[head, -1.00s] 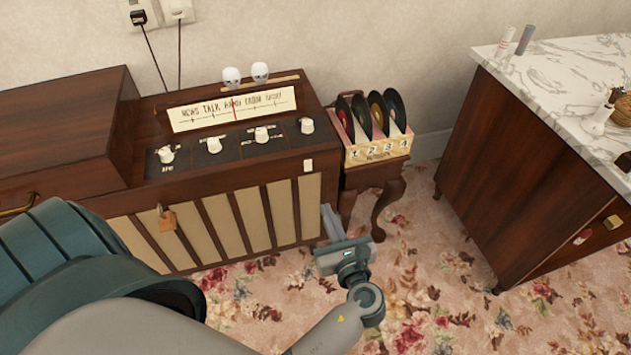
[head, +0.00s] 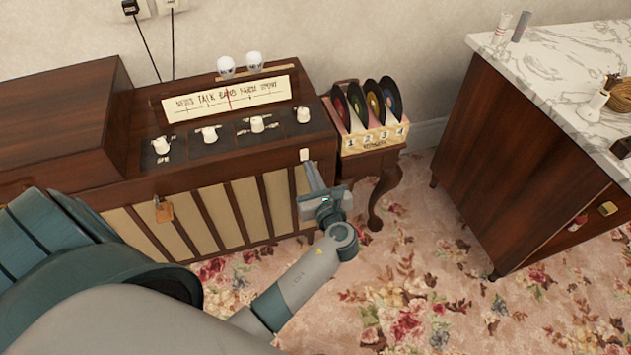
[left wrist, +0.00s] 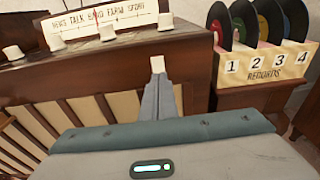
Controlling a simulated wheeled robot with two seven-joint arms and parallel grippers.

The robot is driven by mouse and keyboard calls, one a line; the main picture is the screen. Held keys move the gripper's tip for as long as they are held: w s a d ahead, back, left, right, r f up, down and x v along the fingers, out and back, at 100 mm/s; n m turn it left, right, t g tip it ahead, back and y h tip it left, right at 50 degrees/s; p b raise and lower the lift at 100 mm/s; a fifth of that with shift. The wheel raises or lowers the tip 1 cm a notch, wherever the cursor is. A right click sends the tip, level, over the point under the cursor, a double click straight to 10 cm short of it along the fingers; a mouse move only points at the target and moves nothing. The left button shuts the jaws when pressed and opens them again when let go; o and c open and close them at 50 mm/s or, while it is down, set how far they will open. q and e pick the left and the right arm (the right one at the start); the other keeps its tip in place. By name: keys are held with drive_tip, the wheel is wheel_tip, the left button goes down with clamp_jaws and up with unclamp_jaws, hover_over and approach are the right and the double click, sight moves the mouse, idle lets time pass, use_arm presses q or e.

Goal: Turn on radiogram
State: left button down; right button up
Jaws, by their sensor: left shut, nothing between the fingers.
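The radiogram (head: 235,148) is a dark wooden cabinet with a pale dial strip and several white knobs on top. It also shows in the left wrist view (left wrist: 110,68). A small white switch (head: 304,155) sits at the upper right of its front face. In the left wrist view the switch (left wrist: 157,63) shows right at the fingertips. My left gripper (head: 309,167) is shut and empty, its tips just below the switch. I cannot tell whether they touch it. The fingertips also show in the left wrist view (left wrist: 157,80). My right gripper is not in view.
A record rack (head: 370,135) with several records stands on a small wooden table (head: 385,185) right of the radiogram. A marble-topped cabinet (head: 510,150) is farther right. A tag (head: 164,212) hangs on the radiogram's front. Flowered carpet (head: 430,270) lies open between.

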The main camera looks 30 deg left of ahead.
use_arm(q)
drive_tip(key=shift+x, duration=0.8)
drive_tip(key=shift+w+a, duration=0.1)
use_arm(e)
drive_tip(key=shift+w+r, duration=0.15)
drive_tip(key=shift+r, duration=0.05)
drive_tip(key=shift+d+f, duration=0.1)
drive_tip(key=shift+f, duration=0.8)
use_arm(q)
drive_tip(key=shift+p, duration=0.3)
